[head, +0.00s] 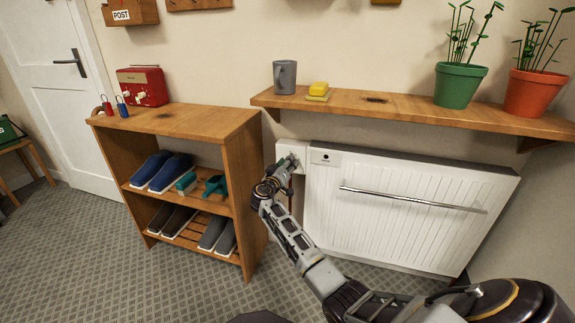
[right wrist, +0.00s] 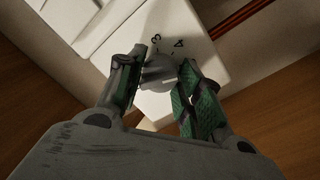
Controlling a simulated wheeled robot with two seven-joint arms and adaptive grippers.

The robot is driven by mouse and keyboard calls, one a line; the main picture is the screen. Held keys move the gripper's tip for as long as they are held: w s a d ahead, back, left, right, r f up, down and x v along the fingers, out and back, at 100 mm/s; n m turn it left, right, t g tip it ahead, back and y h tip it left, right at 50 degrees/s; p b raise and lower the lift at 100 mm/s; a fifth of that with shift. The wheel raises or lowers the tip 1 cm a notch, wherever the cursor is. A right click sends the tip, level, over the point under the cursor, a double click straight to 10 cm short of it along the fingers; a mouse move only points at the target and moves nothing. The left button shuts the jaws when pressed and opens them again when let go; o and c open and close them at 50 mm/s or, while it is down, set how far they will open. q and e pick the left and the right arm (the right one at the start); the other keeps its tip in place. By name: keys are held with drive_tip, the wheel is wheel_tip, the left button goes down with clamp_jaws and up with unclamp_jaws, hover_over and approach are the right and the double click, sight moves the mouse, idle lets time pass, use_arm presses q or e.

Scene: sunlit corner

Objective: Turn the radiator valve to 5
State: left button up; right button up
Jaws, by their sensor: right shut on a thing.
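The white radiator (head: 405,220) hangs on the wall under the long wooden shelf. At its upper left end is a white valve housing (head: 291,150). My right gripper (head: 288,166) reaches up to this housing in the head view. In the right wrist view, a grey valve knob (right wrist: 158,70) sits on the white dial plate (right wrist: 205,48), where the printed numbers 3 and 4 show beside the knob. My right gripper's fingers (right wrist: 165,78) close on the knob from both sides. Other numbers and the pointer cannot be made out. My left gripper is out of view.
A shoe rack (head: 190,125) with several shoes stands left of the radiator. The wall shelf (head: 410,108) above holds a grey mug (head: 285,77), a yellow sponge-like block (head: 318,90) and two potted plants. A silver rail (head: 410,199) crosses the radiator's front.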

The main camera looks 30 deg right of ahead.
drive_tip(key=shift+f, duration=0.2)
drive_tip(key=o, duration=1)
drive_tip(key=shift+r, duration=0.1)
drive_tip(key=shift+o, duration=0.2)
drive_tip(key=shift+a, duration=0.1)
drive_tip(key=v, duration=1.1)
drive_tip(key=shift+s+a, duration=0.25)
drive_tip(key=shift+a, duration=0.05)
